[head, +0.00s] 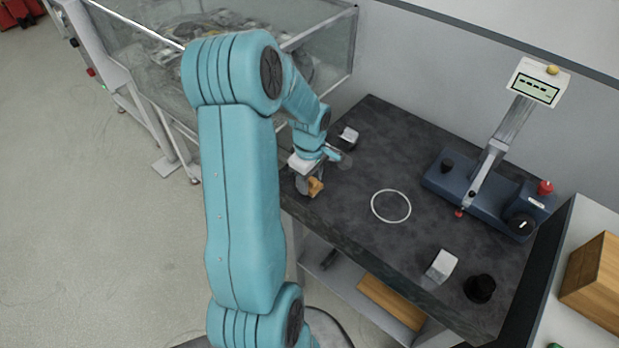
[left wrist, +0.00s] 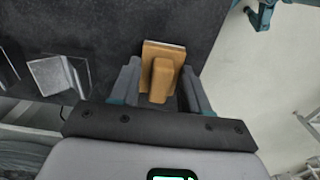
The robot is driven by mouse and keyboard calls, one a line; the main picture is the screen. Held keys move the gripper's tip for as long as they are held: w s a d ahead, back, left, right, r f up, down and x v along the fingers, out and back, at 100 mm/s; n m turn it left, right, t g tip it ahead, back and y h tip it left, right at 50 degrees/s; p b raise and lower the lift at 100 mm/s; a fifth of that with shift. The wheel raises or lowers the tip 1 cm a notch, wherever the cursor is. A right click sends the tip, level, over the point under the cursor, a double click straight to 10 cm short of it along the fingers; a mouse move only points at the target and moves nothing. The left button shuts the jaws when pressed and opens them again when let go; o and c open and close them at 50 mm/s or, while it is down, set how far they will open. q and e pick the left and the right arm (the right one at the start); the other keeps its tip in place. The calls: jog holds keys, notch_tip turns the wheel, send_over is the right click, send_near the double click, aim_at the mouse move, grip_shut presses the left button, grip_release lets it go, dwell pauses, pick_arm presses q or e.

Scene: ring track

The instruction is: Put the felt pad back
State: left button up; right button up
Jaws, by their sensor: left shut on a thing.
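The felt pad (head: 315,187), a tan block with a raised grip, is at the left edge of the dark table top. It also shows in the left wrist view (left wrist: 162,72), between the two grey fingers, with a thin pale layer along its far edge. My left gripper (head: 307,184) is shut on the raised grip. I cannot tell whether the pad touches the table. A thin white ring (head: 410,207) is marked on the table, right of the gripper, with nothing inside it. My right gripper is not in view.
A blue gauge stand (head: 436,181) with a display (head: 536,87) stands at the back right. A grey-white block (head: 441,265) and a black round piece (head: 480,288) are near the front edge. The middle is clear.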

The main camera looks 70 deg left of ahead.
pick_arm(q)
jog(key=o, duration=1)
jog(key=shift+w, duration=0.1)
notch_tip(320, 180, up, 12)
jog(key=shift+r, duration=0.15)
